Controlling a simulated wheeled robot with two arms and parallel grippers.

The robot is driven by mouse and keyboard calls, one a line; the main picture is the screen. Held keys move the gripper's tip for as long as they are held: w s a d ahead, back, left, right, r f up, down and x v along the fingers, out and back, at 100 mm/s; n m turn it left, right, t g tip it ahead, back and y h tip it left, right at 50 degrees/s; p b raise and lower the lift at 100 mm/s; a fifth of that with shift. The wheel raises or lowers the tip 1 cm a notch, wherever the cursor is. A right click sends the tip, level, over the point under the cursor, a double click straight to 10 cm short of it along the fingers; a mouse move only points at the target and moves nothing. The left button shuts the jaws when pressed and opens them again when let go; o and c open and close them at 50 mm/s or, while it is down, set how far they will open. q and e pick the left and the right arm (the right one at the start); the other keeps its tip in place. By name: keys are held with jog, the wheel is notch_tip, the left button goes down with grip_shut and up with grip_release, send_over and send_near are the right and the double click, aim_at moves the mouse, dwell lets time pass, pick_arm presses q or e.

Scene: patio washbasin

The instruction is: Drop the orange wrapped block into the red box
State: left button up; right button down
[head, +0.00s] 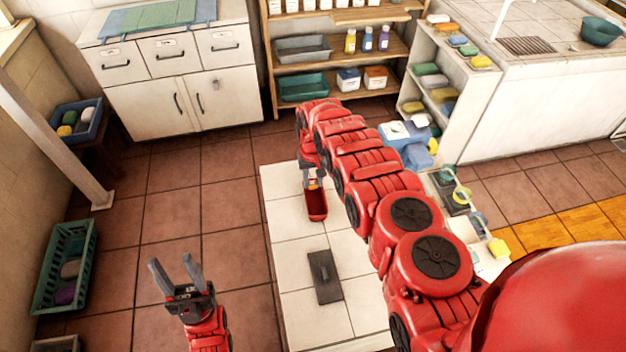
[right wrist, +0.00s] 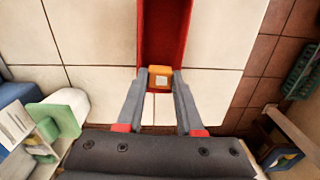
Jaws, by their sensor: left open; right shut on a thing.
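The orange wrapped block (right wrist: 160,84) with a pale label sits between the fingertips of my right gripper (right wrist: 160,86) in the right wrist view. In the head view my right gripper (head: 312,180) is over the far end of the red box (head: 317,212), and the block is mostly hidden there. The red box is long, narrow and open-topped, and stands on the white tiled table; it also shows in the right wrist view (right wrist: 164,35). The block appears at the near end of the box in that view. My left gripper (head: 178,275) is open and empty, over the floor left of the table.
A dark flat slab (head: 324,277) lies on the white tiled table (head: 285,250) nearer me. A green crate (head: 68,265) stands on the floor at left. Shelves and cabinets line the back.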

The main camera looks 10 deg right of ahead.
jog(key=shift+c, duration=2.3)
grip_release()
notch_tip(320, 180, up, 8)
jog(key=b, duration=0.3)
jog(key=shift+r, duration=0.25)
notch_tip(320, 180, up, 9)
jog(key=p, duration=0.7)
jog(key=shift+f, duration=0.1)
